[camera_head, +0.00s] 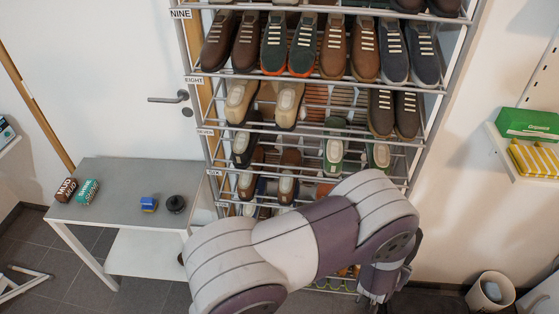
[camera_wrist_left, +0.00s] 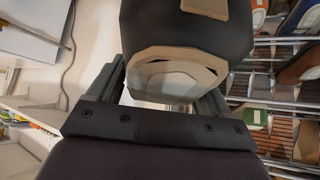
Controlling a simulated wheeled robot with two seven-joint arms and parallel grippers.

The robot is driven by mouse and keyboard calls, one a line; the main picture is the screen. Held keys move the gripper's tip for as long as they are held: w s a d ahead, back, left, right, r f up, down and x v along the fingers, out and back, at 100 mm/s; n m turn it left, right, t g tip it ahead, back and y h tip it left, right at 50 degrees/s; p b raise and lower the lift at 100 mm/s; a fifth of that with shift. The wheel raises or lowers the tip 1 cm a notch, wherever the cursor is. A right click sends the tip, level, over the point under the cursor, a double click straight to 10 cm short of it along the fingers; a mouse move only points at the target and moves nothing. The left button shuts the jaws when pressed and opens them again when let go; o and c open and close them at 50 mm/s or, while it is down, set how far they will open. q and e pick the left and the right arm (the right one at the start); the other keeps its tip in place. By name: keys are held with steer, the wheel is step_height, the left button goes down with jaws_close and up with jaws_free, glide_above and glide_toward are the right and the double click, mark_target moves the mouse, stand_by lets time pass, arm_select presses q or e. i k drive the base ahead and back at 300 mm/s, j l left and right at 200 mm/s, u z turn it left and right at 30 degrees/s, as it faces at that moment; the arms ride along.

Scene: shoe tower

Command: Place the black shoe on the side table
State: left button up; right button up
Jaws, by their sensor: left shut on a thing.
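A black shoe (camera_wrist_left: 185,35) with a beige patch and a beige-edged opening fills the top middle of the left wrist view. My left gripper (camera_wrist_left: 170,85) is shut on it, with a finger on each side. In the head view my left arm reaches across the lower middle, and my left gripper (camera_head: 375,290) is partly seen low in front of the rack; the held shoe cannot be made out there. Another black shoe (camera_head: 245,150) with a beige insole is on the rack. The grey side table (camera_head: 125,185) stands at the left. My right gripper is out of view.
The side table holds a brown box (camera_head: 67,190), a green box (camera_head: 88,192), a blue item (camera_head: 149,204) and a black round tin (camera_head: 175,204); its back and middle are clear. The tall shoe rack (camera_head: 440,90) stands beside it. A bin (camera_head: 490,292) is at lower right.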

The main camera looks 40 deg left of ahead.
mark_target(128, 187)
steer(key=k+j, duration=0.2)
steer(key=j, duration=0.3)
steer(key=k+j+z, duration=0.15)
steer(key=j, duration=0.35)
steer(key=k+j, duration=0.2)
steer(key=j, duration=0.25)
steer(key=k+j+z, duration=0.1)
steer(key=j, duration=0.35)
steer(key=k+j+z, duration=0.1)
steer(key=k+j, duration=0.45)
steer(key=j, duration=0.35)
steer(key=k+j+z, duration=0.15)
steer(key=j, duration=0.25)
steer(key=k+j, duration=0.1)
steer(key=j, duration=0.5)
steer(key=j+z, duration=0.1)
steer(key=j, duration=0.5)
steer(key=k, duration=0.05)
